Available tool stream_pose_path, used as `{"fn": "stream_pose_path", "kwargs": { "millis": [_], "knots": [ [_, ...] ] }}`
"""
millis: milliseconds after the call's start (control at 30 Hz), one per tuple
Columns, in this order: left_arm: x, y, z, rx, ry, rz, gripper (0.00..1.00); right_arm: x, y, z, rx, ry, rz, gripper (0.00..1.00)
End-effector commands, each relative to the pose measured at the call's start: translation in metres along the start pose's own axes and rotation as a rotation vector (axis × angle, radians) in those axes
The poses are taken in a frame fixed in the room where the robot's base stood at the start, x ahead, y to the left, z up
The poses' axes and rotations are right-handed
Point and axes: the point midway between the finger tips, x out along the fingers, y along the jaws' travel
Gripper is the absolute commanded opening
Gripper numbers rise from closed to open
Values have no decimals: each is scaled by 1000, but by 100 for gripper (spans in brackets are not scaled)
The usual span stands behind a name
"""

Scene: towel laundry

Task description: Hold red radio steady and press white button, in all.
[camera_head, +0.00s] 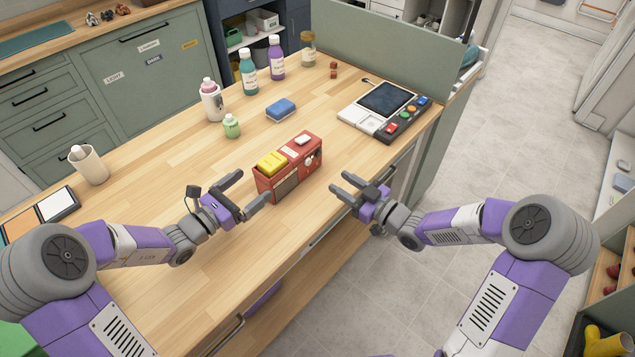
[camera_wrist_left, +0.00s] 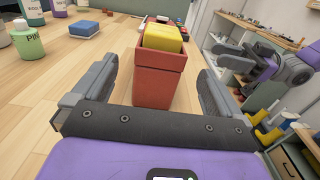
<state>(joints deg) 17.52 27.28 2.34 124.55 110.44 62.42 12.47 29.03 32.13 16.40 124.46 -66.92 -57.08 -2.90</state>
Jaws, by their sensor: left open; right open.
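The red radio (camera_head: 289,172) stands upright near the front edge of the wooden counter. It has a yellow block (camera_head: 271,162) at the left of its top and a white button (camera_head: 303,140) at the right. My left gripper (camera_head: 250,191) is open just left of the radio, its fingers pointing towards the radio's end. In the left wrist view the radio (camera_wrist_left: 160,90) sits between and beyond the open fingers. The white button is not clear there. My right gripper (camera_head: 341,188) is open and empty, to the right of the radio, apart from it.
A device with a dark screen (camera_head: 387,98) lies at the back right, by a green partition (camera_head: 390,45). A blue sponge (camera_head: 281,109), a small green bottle (camera_head: 231,126) and several taller bottles stand behind the radio. A white cup (camera_head: 89,165) is at the left.

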Motion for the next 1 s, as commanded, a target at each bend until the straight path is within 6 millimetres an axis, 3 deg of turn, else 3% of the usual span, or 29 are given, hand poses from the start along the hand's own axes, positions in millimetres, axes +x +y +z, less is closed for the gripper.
{"fn": "stream_pose_path", "kwargs": {
  "millis": [433,867,1000],
  "knots": [
    [61,-1,0,0,0,-2,100,0,0,0,2,0,-1,43],
    [72,0,0,0,0,-1,100,0,0,0,1,0,0,43],
    [72,0,0,0,0,-1,79,0,0,0,1,0,0,43]
  ]
}}
